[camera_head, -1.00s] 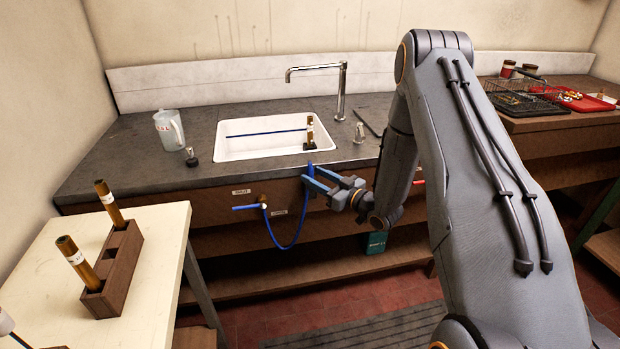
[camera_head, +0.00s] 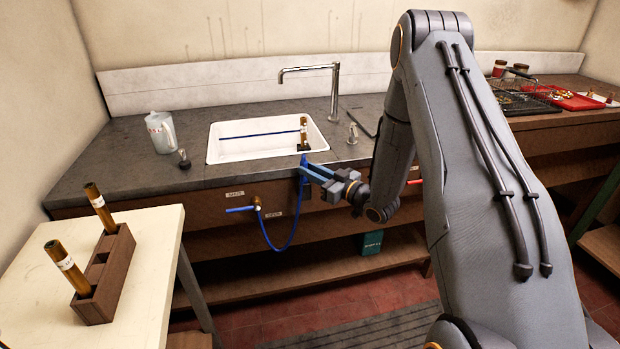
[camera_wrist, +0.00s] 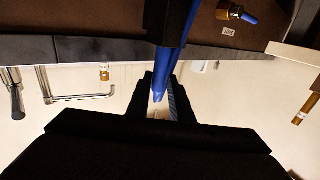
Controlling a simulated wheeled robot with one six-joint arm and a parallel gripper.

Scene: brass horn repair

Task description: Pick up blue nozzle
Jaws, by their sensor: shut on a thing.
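The blue nozzle (camera_head: 304,160) is upright at the front edge of the sink counter. A blue hose (camera_head: 289,240) hangs from it in a loop and runs to a brass valve (camera_head: 257,204) on the counter front. My gripper (camera_head: 304,172) is shut on the nozzle, just in front of the counter edge. In the wrist view, the blue nozzle (camera_wrist: 174,60) runs between the dark fingers of my gripper (camera_wrist: 162,95). The fingers hide part of it.
Behind is a white sink (camera_head: 225,154) with a brass tube (camera_head: 304,130) standing in it and a faucet (camera_head: 335,95). A jug (camera_head: 161,131) stands at left. A cream table (camera_head: 150,270) with a wooden tube rack (camera_head: 112,270) is front left. The floor between is free.

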